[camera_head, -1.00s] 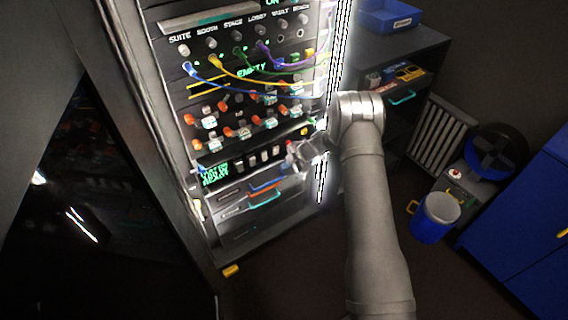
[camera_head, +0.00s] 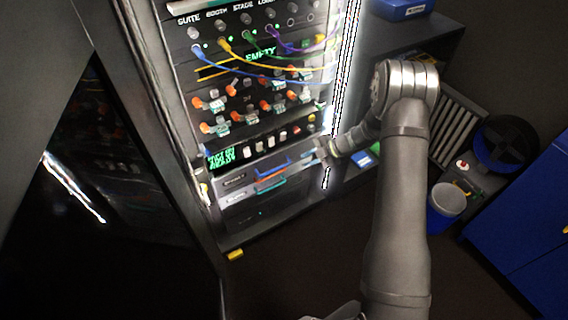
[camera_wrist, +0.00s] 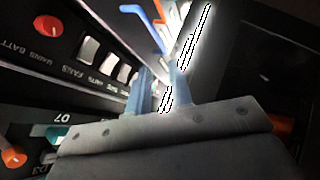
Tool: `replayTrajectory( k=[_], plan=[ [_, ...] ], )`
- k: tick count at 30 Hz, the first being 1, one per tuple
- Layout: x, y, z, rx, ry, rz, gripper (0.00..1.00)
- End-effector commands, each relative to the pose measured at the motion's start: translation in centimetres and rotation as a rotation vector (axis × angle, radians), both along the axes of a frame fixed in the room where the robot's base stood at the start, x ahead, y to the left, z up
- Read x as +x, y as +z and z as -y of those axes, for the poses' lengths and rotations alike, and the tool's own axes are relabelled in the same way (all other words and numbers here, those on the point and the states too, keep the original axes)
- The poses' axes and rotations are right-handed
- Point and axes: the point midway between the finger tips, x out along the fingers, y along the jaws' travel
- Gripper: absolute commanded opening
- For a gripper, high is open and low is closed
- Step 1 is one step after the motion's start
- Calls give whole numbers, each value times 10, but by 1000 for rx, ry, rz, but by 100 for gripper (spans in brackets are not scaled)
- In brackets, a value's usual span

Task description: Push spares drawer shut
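A lit equipment rack (camera_head: 205,125) stands at centre left in the head view. Low on it, under the green text display (camera_head: 221,157), are drawer fronts (camera_head: 235,182) with small labels I cannot read. I cannot tell which front is the spares drawer. My gripper (camera_head: 326,152) is at the rack's lower right edge, beside these fronts; contact is unclear. In the wrist view my gripper (camera_wrist: 162,78) shows two bluish fingers with a narrow gap, nothing held. Blue and orange handles (camera_wrist: 145,22) show beyond them.
Switches and a red knob (camera_wrist: 46,26) are close to the gripper's left. Patch cables (camera_head: 250,68) hang above. A shelf unit with a blue bin (camera_head: 400,10) stands right of the rack. A blue bucket (camera_head: 445,208) and blue cabinet (camera_head: 525,220) are further right.

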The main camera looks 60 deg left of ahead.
Motion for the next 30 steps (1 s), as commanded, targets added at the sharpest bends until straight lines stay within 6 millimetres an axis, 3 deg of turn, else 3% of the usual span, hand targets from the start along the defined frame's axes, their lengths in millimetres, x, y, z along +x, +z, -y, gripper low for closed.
replayTrajectory(
  k=[3, 9, 19, 25, 30],
  plan=[
    [-14, -22, 15, 126, 48, -53, 20],
    [-27, -46, 33, 390, 69, -57, 20],
    [-20, -72, 58, 737, -22, 125, 20],
    [-16, -77, 62, 798, -48, 193, 20],
    [-23, -80, 46, 800, -45, 198, 20]
  ],
)
